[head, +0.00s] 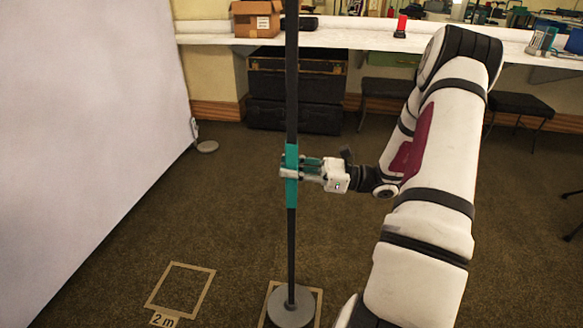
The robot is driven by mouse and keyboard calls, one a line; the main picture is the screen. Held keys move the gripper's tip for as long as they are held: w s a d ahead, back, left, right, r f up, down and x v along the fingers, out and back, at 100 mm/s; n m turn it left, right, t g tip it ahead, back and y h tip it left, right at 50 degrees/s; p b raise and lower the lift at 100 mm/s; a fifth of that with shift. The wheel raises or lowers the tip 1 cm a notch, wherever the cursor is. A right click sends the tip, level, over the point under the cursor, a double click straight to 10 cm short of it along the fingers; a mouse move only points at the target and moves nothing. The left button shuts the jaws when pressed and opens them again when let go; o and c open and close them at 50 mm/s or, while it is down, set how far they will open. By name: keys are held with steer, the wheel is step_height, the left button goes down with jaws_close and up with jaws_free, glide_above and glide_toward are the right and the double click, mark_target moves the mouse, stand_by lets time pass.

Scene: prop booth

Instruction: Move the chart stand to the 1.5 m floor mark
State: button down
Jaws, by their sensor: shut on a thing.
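The chart stand (291,240) is a tall dark pole with a teal grip sleeve and a round grey base (291,306). It stands upright in the head view, left of my arm; its top is out of frame. My gripper (291,174) is shut on the teal sleeve. The base sits over a tan taped floor square (317,300), whose label is not visible. To its left is another taped square (181,290), empty, with a tag reading "2 m" (163,320). I see no mark labelled 1.5 m.
A large pale panel (80,130) fills the left side, with a small grey foot (207,147) near its far edge. A counter (350,38) with a cardboard box (256,18), black cases (295,90) and stools (520,105) stand behind. The carpet between is clear.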

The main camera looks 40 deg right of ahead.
mark_target(292, 180)
steer(key=shift+f+b, duration=0.6)
steer(key=shift+f, duration=1.05)
stand_by(1.6)
steer(key=c, duration=1.2)
jaws_free()
steer(key=shift+c, duration=0.2)
steer(key=shift+f, duration=0.1)
steer(key=shift+d, duration=0.1)
steer(key=v, duration=1.2)
